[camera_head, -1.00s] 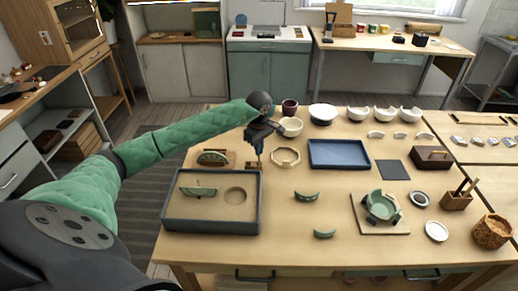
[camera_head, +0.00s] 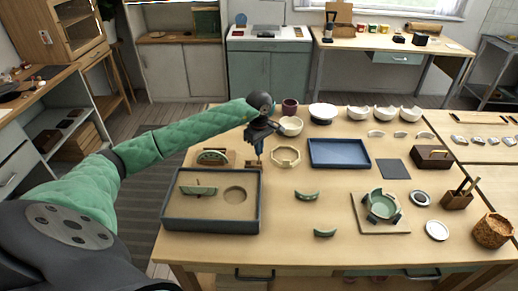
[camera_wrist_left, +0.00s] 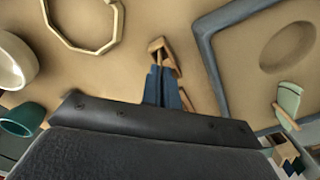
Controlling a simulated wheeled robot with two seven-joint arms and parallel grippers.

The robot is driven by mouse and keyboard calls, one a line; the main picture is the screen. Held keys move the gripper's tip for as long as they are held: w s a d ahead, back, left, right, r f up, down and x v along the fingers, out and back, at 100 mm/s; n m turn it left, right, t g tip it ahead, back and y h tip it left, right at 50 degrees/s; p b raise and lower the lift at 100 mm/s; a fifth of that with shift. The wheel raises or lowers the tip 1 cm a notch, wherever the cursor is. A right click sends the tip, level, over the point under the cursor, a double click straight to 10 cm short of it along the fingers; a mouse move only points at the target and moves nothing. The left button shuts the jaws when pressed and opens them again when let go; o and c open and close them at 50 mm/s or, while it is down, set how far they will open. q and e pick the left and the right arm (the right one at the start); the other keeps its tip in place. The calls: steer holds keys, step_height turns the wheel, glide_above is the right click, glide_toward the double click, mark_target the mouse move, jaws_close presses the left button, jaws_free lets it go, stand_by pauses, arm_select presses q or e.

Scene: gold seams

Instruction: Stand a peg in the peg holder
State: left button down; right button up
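My left gripper (camera_head: 259,160) points down at the back edge of the grey tray. A small wooden piece (camera_wrist_left: 160,45) shows at its fingertips in the left wrist view, with a thin wooden strip running beside the fingers. Its other parts are hidden behind the fingers, and I cannot tell whether it is the peg holder or a peg. The fingers (camera_wrist_left: 163,88) are close together, but what lies between them is hidden. A wooden block (camera_head: 456,200) with upright sticks stands at the right of the table. My right gripper is out of view.
The grey tray (camera_head: 212,227) holds sand-coloured filling and a green shard. An octagonal ring (camera_head: 285,147) and a blue tray (camera_head: 339,167) lie right of my gripper. A wooden stand with a green piece (camera_head: 213,166) is close on its left. White bowls line the back.

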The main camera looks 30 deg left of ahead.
arm_select(q)
steer(key=shift+f, duration=0.2)
stand_by(0.6)
steer(key=c, duration=1.1)
jaws_free()
steer(key=shift+r, duration=0.2)
steer(key=shift+r, duration=2.8)
